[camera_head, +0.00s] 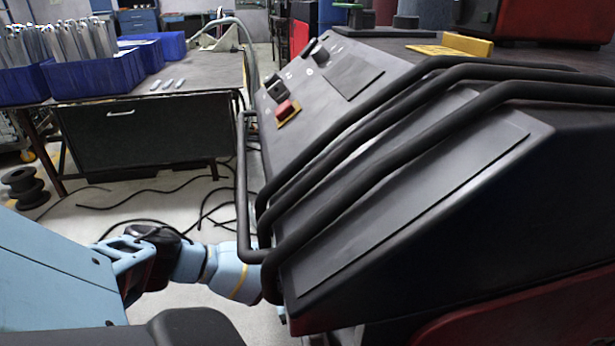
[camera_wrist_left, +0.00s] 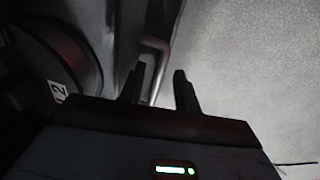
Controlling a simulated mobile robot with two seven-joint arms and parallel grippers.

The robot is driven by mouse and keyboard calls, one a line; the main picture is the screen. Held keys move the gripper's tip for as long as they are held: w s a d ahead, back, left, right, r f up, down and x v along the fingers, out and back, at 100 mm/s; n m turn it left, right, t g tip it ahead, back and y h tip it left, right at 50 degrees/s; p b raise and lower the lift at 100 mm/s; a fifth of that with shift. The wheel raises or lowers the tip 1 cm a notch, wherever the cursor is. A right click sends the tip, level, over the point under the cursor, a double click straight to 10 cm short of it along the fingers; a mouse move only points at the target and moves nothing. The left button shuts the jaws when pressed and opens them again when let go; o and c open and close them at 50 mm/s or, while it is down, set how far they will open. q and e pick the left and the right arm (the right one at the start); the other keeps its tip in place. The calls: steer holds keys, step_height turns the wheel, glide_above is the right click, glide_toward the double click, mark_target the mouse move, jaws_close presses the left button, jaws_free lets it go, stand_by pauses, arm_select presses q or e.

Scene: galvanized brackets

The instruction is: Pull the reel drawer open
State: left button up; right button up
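In the left wrist view my left gripper (camera_wrist_left: 158,86) is open, with two dark fingers apart. A grey bar handle (camera_wrist_left: 155,46) on a dark front runs down toward the fingers, and its lower part shows in the gap between them. I cannot tell whether either finger touches it. A dark reel with a reddish core (camera_wrist_left: 72,52) and a white label marked 12 (camera_wrist_left: 58,91) is left of the handle. In the head view my left arm goes down behind the black machine (camera_head: 420,210), which hides that gripper and the handle. My right gripper is not in view.
Thick black rails (camera_head: 370,150) cross the machine's sloped panel, which has a red button (camera_head: 285,109). A bench (camera_head: 205,72) with blue bins (camera_head: 95,76) stands behind at left. Black cables (camera_head: 140,188) lie on the floor. Pale floor (camera_wrist_left: 250,70) is open right of the fingers.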

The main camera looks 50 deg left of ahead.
arm_select(q)
jaws_close()
stand_by(0.3)
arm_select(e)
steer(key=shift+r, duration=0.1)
